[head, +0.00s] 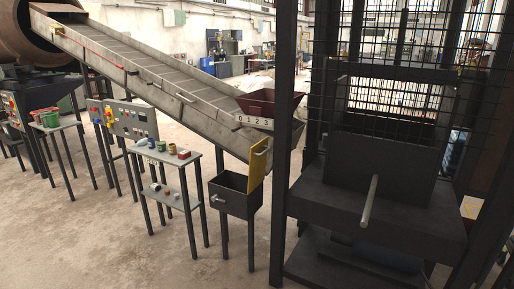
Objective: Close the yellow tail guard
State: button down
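The yellow tail guard (260,164) is a flat upright panel near the low end of the inclined conveyor (165,85). It is seen at a steep angle, just above the right side of a dark open-topped box (234,196). A small dark mark shows near its upper part. I cannot tell where its hinge is. The dark frame post to its right stands close to it in the picture. My gripper is not in view.
A dark red hopper (270,104) with a numbered scale stands over the conveyor's low end. A small shelf table (170,155) with cups and a control panel (130,120) stand left. A dark caged machine (375,190) fills the right. Floor at front left is clear.

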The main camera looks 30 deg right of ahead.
aim_at(262, 167)
jog(key=z, duration=0.15)
jog(key=i, duration=0.65)
jog(key=u, duration=0.5)
jog(key=i, duration=0.75)
jog(key=u, duration=0.45)
